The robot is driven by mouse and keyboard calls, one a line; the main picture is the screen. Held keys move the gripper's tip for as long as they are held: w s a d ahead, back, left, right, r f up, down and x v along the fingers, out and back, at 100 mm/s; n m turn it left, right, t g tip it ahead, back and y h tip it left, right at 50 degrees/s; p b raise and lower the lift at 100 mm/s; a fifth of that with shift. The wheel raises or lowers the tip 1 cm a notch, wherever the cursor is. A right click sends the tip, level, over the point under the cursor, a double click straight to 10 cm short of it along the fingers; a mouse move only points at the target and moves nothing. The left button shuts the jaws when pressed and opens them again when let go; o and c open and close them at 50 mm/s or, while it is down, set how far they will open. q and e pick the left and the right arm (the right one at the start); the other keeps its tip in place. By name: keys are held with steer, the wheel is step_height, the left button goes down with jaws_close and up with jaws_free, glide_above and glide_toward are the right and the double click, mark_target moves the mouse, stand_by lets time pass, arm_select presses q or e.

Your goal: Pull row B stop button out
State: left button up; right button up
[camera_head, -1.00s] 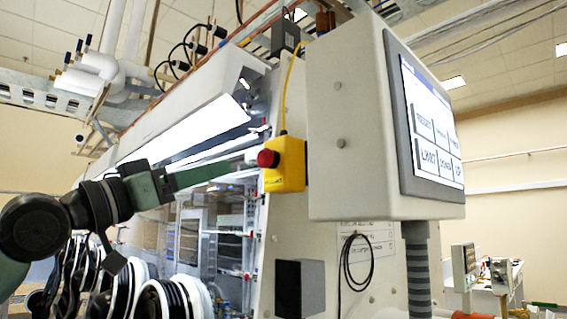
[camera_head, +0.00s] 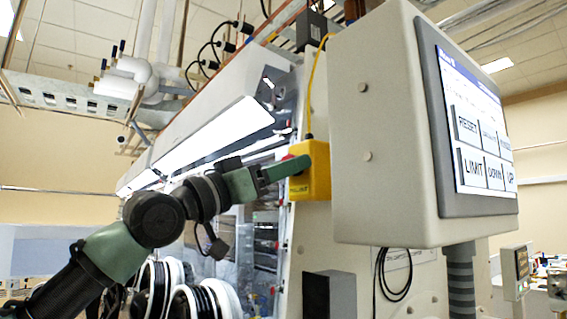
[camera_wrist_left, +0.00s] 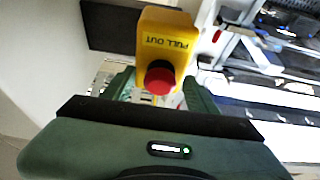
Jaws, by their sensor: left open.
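The stop button is a red knob (camera_wrist_left: 159,79) on a yellow box (camera_head: 317,172) fixed to the side of the glovebox, beside the grey-framed screen housing. The box carries the words "PULL OUT" in the left wrist view. My left gripper (camera_head: 297,166) reaches in from the left, with its fingers at the knob, and covers most of it in the head view. In the left wrist view the green fingers stand open on either side of the knob, apart from each other. I cannot tell whether either finger touches it. My right gripper is not in view.
A large pale control housing (camera_head: 385,130) with a touchscreen (camera_head: 478,125) stands just right of the yellow box. A yellow cable (camera_head: 309,90) rises from the box. A dark box (camera_head: 328,294) sits below. Black-and-white glove ports (camera_head: 205,302) lie under my left arm.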

arm_select(q)
steer(key=shift+a, duration=0.2)
steer(key=shift+s, duration=0.1)
jaws_close()
steer(key=shift+s+a, duration=0.4)
steer(key=shift+a, duration=0.15)
jaws_free()
steer(key=shift+a, duration=0.1)
steer(key=shift+s+a, duration=0.1)
